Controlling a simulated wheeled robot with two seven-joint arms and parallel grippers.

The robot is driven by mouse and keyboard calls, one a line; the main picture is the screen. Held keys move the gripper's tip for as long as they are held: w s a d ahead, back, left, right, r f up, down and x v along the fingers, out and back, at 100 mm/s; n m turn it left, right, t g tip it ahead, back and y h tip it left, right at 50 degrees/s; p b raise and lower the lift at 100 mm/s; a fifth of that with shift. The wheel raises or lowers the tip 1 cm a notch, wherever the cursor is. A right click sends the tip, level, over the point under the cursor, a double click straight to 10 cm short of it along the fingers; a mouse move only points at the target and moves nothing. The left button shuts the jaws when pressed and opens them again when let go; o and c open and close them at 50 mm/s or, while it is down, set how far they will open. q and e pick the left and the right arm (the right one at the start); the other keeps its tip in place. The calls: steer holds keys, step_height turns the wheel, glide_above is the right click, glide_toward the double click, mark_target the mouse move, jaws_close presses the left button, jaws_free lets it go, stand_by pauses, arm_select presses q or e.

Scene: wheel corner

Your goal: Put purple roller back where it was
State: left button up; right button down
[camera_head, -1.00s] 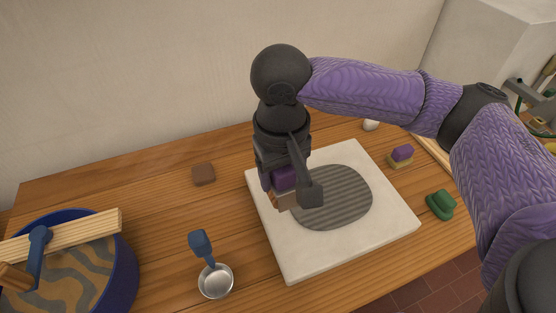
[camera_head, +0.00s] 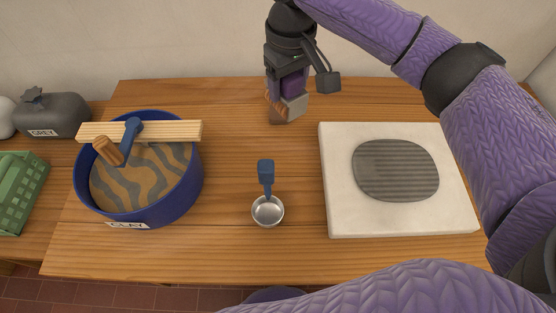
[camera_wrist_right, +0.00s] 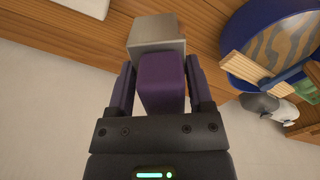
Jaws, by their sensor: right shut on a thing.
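The purple roller (camera_head: 291,84) is between the fingers of my right gripper (camera_head: 288,98), which is shut on its purple grip. Below the grip is a pale grey block-like part. In the right wrist view the purple grip (camera_wrist_right: 161,84) sits between both fingers, and the grey end (camera_wrist_right: 155,33) points away from the gripper. The roller is over the back middle of the wooden table, left of the white board. Brownish surfaces show at its lower end; I cannot tell whether it touches the table. My left gripper is not in view.
A blue clay tub (camera_head: 147,212) with a wooden slat (camera_head: 170,130) across it stands left. A metal scoop (camera_head: 267,210) with a blue handle lies front middle. The white board (camera_head: 335,215) bears a grey ridged slab (camera_head: 395,170). A grey bag (camera_head: 58,113) and green basket (camera_head: 18,190) are far left.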

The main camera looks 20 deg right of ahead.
steer(key=shift+w+n, duration=0.5)
steer(key=shift+w, duration=0.25)
steer(key=shift+w+f+n+b, duration=0.2)
steer(key=shift+w+f+b, duration=0.1)
steer(key=shift+f+b, duration=0.3)
steer(key=shift+w+f+n+b, duration=0.25)
steer(key=shift+f+b, duration=0.15)
steer(key=shift+f, duration=0.25)
step_height(320, 180, down, 22)
steer(key=b, duration=1.7)
steer(key=shift+w, duration=0.15)
steer(key=shift+r, duration=0.1)
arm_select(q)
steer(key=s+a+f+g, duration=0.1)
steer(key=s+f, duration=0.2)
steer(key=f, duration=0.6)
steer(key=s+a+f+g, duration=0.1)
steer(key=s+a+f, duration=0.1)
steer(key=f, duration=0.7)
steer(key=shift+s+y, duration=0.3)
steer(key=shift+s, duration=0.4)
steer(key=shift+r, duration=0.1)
